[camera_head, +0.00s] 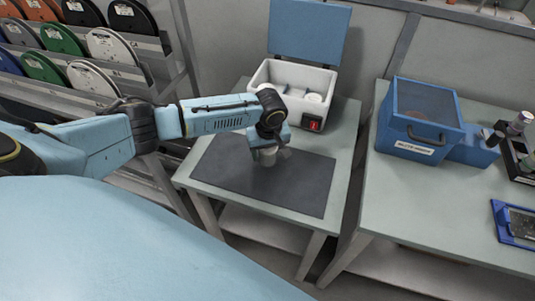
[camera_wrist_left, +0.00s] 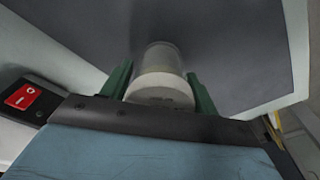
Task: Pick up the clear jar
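The clear jar (camera_wrist_left: 161,58) has a pale, whitish lid (camera_wrist_left: 160,88) that faces the wrist camera. In the left wrist view it sits between the two green fingers of my left gripper (camera_wrist_left: 160,75), which close in on both sides of the lid with hardly any gap. In the head view my left gripper (camera_head: 268,146) points down over the dark mat, and the jar (camera_head: 265,158) shows partly below it. I cannot tell whether the jar's base touches the mat. My right gripper is not in view.
The dark mat (camera_head: 225,180) covers most of the small table. A white bin (camera_head: 262,80) with a red switch (camera_head: 314,125) and blue lid stands behind it. A blue box (camera_head: 420,118) stands on the right table. A rack of spools (camera_head: 80,45) is at left.

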